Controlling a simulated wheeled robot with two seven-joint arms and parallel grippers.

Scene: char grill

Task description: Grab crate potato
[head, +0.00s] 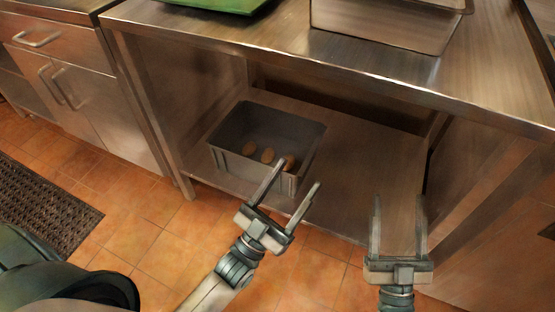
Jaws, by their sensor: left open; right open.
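A grey crate (223,161) stands on the lower shelf under the metal counter, left of the shelf's middle. It holds several brown potatoes (268,155) on its floor. My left gripper (298,174) is open and empty, with its fingers reaching up in front of the crate's right front corner. One finger overlaps the crate in the picture; I cannot tell whether it touches. My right gripper (399,198) is open and empty, further right, in front of the right part of the shelf.
The lower shelf (365,155) is bare to the right of the crate. The metal counter (200,25) overhangs it and carries a metal pan (385,30) and a green tray (225,5). A cabinet (90,95) stands at left. A dark mat (40,205) lies on the tiled floor.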

